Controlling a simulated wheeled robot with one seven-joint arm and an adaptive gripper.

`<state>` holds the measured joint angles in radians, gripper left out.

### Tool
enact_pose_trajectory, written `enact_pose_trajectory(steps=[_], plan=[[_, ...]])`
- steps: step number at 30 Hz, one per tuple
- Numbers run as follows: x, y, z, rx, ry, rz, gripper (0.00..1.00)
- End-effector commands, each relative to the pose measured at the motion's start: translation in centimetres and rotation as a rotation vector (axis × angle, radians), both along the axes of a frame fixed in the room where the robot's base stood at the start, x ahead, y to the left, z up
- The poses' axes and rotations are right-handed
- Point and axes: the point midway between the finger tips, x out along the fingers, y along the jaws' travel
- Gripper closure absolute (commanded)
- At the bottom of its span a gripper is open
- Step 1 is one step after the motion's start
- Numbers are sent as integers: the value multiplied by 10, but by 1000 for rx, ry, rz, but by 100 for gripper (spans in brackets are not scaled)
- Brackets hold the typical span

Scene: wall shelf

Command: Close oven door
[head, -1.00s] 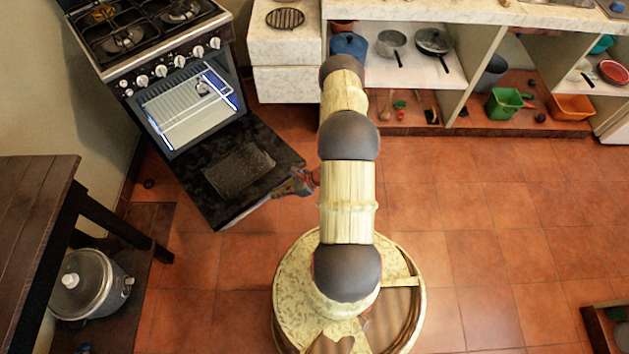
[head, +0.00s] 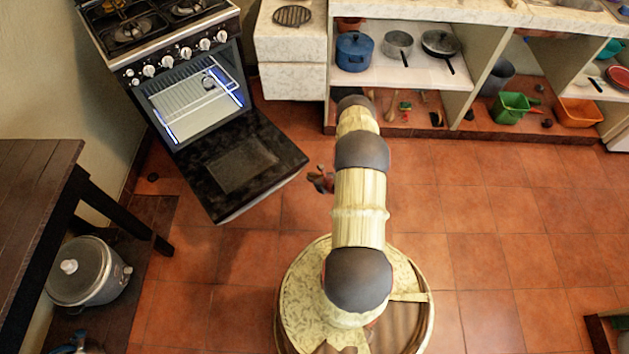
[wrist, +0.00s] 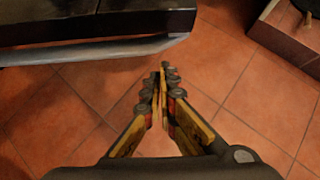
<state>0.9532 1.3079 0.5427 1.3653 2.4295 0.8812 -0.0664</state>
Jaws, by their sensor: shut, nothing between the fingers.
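The oven (head: 190,105) stands at the upper left in the head view, tilted in the picture. Its dark door (head: 240,165) hangs open, folded down toward the floor, and the lit cavity with its rack shows. My gripper (head: 320,180) is just right of the door's outer right corner, with a gap of floor between them. In the wrist view my gripper (wrist: 160,78) is shut and empty over floor tiles. The door (wrist: 90,22) with its pale edge fills the upper left there, beyond the fingertips and apart from them.
A dark table (head: 30,190) stands at the left, with a grey cooker (head: 85,272) below it. A shelf (head: 465,95) with pots (head: 355,52) and a green bucket (head: 510,107) runs along the back.

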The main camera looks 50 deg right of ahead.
Motion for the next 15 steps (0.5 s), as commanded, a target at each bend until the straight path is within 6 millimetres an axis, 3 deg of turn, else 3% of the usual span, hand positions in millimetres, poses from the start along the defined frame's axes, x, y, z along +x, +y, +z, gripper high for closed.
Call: enact_pose_trajectory(steps=[1, 8, 15], plan=[[7, -1, -11, 0, 0, 1, 100], [34, -7, -34, -1, -1, 2, 100], [35, -8, -4, 0, -1, 0, 100]])
